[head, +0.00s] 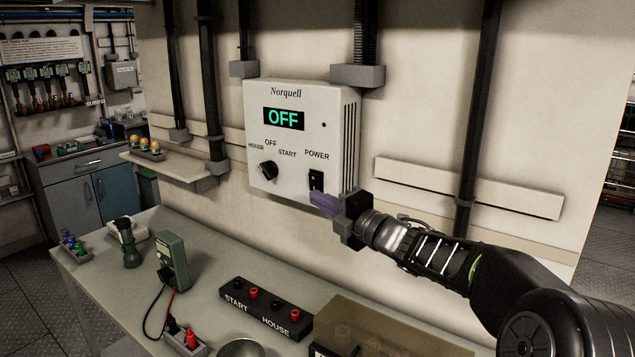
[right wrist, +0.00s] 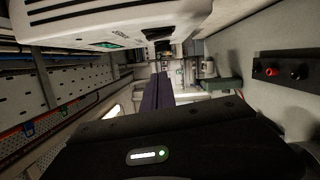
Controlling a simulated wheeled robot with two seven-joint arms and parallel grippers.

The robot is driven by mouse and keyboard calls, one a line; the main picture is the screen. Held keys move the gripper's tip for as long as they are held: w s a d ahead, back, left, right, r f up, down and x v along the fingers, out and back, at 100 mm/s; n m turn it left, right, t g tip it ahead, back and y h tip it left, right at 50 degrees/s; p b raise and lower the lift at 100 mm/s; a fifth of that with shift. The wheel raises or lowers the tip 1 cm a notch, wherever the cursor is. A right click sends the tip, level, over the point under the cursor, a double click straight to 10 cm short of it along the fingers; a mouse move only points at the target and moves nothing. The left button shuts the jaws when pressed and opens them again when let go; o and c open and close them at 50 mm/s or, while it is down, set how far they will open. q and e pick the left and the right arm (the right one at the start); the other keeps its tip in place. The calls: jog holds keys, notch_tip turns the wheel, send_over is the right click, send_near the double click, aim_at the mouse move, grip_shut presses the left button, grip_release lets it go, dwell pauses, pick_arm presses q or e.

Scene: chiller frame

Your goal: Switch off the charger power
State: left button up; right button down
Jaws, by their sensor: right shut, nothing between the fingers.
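The charger (head: 300,135) is a pale box on the wall, marked Norquell. Its display (head: 284,118) reads OFF in green. The black power switch (head: 316,181) sits at the lower right under the word POWER. A black knob (head: 268,170) sits at the lower left under HOUSE, OFF and START. My right gripper (head: 322,203) is shut and empty, its purple fingers just below the power switch; I cannot tell whether they touch it. In the right wrist view the shut fingers (right wrist: 157,92) point along the charger's face (right wrist: 120,25). My left gripper is not in view.
The bench below holds a START/HOUSE terminal block (head: 266,308), a green meter (head: 172,258) with leads, a dark torch-like item (head: 127,242) and a brown translucent box (head: 385,335). A wall shelf (head: 170,164) is to the left. Conduits run above the charger.

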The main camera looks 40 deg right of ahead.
aim_at(314, 183)
jog(key=w+d+p, duration=0.3)
jog(key=w, duration=0.3)
jog(key=shift+d+r, duration=0.25)
jog(key=shift+r, duration=0.05)
jog(key=shift+d+r, duration=0.15)
jog(key=shift+d, duration=0.1)
jog(key=shift+a, duration=0.1)
